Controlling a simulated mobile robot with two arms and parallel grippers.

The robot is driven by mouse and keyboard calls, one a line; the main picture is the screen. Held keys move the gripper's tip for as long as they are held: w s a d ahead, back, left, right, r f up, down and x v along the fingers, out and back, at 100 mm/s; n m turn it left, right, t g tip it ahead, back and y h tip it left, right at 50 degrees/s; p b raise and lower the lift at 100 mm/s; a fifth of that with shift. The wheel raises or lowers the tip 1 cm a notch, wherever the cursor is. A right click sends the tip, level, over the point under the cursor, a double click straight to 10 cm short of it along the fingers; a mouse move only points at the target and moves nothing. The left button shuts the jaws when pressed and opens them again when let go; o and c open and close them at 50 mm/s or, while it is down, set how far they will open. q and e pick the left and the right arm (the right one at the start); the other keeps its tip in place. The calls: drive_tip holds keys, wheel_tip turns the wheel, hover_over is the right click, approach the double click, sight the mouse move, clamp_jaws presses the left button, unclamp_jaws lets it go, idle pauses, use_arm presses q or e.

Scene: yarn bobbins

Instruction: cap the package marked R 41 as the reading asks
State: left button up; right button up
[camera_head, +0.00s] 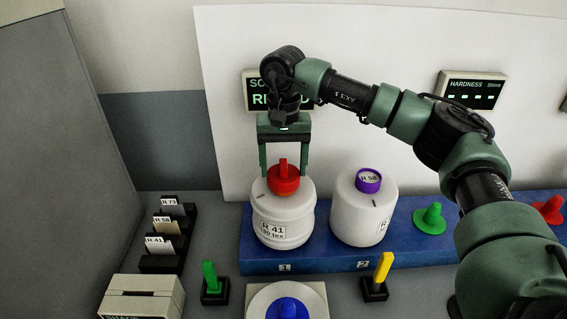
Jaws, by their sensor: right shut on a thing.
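The package marked R 41 (283,222) is a white, jar-shaped body standing upright at place 1 of the blue stand (330,262). A red cap (284,184) with an upright knob is at its top. My right gripper (284,172) is shut on the red cap from above, one finger on each side. The cap appears to touch the package top; whether it is fully seated I cannot tell. The reading display (251,90) behind is partly hidden by my right arm; "SO" and "RE" show on it. My left gripper is not in view.
A white package marked R 58 (362,212) with a purple ring (369,180) stands at place 2. A green cap (430,218) and a red piece (550,209) lie right. A blue cap (288,308), green peg (209,276) and yellow peg (383,266) are in front.

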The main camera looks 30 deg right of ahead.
drive_tip(key=shift+f, duration=0.3)
drive_tip(key=shift+f, duration=0.3)
drive_tip(key=o, duration=1.4)
drive_tip(key=shift+r, duration=0.1)
